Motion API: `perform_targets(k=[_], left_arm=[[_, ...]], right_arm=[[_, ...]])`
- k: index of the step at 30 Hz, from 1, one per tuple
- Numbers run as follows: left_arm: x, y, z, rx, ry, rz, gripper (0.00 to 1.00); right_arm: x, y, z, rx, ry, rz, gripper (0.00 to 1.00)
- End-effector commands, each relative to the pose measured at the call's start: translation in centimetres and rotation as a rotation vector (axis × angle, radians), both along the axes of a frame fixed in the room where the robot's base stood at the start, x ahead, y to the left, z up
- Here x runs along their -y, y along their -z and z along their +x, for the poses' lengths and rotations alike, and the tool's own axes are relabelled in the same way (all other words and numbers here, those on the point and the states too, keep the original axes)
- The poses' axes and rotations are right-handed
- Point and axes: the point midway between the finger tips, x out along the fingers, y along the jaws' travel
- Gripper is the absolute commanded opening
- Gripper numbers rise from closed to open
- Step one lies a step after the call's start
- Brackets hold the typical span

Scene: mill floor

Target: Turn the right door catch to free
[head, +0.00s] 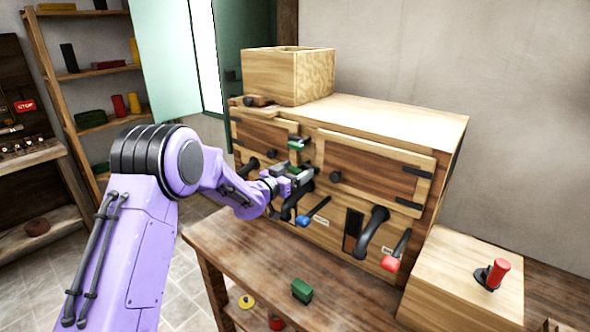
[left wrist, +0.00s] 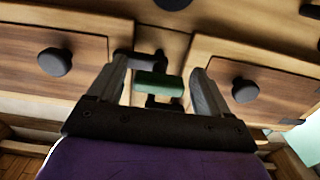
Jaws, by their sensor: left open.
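Two wooden doors sit side by side in the wooden cabinet front, the right door (head: 370,170) and the left door (head: 262,136). Each has a black knob. A green catch (head: 298,144) shows on the post between them. My left gripper (head: 303,178) is at the cabinet front just below that green piece, with more green at its jaws. In the left wrist view my left gripper (left wrist: 160,82) is open, its fingers either side of a green bar (left wrist: 158,84) with small gaps. I cannot tell which is the right catch.
Below the doors are a blue-tipped lever (head: 303,220), a black curved handle (head: 372,230) and a red-tipped lever (head: 391,262). A wooden box with a red handle (head: 497,272) stands at right. A green block (head: 301,290) lies on the bench in front.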

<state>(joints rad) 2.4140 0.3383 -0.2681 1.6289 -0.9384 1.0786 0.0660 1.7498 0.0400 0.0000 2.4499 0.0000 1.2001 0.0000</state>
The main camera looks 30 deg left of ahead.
Motion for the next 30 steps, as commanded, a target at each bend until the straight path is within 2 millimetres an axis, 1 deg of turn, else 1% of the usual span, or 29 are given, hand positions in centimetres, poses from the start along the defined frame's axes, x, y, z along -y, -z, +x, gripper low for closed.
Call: perform_targets(k=[3, 4, 5, 6, 9, 14, 20, 26, 30], left_arm=[[0.0, 0.0, 0.0, 0.000, 0.000, 0.000, 0.79], [0.0, 0.0, 0.0, 0.000, 0.000, 0.000, 0.75], [0.0, 0.0, 0.0, 0.000, 0.000, 0.000, 0.66], [0.0, 0.0, 0.0, 0.000, 0.000, 0.000, 0.53], [0.0, 0.0, 0.0, 0.001, 0.000, 0.000, 0.22], [0.0, 0.0, 0.0, 0.001, 0.000, 0.003, 0.23], [0.1, 0.1, 0.0, 0.005, 0.001, 0.045, 0.23], [0.1, 0.4, 0.0, 0.015, 0.001, 0.160, 0.23], [0.1, 0.5, 0.0, 0.025, 0.001, 0.281, 0.23]], right_arm=[[0.0, 0.0, 0.0, 0.000, 0.000, 0.000, 0.43], [0.0, 0.0, 0.0, 0.000, 0.000, 0.000, 0.43], [0.0, 0.0, 0.0, 0.000, 0.000, 0.000, 0.43], [0.0, 0.0, 0.0, 0.000, 0.000, 0.000, 0.43], [0.0, 0.0, 0.0, 0.000, 0.000, 0.000, 0.43], [0.0, 0.1, 0.0, 0.000, 0.000, 0.000, 0.43], [0.0, 0.7, 0.0, 0.000, 0.000, 0.000, 0.43], [0.0, 2.2, 0.0, 0.000, 0.000, 0.000, 0.43], [0.0, 3.7, 0.0, 0.000, 0.000, 0.000, 0.43]])
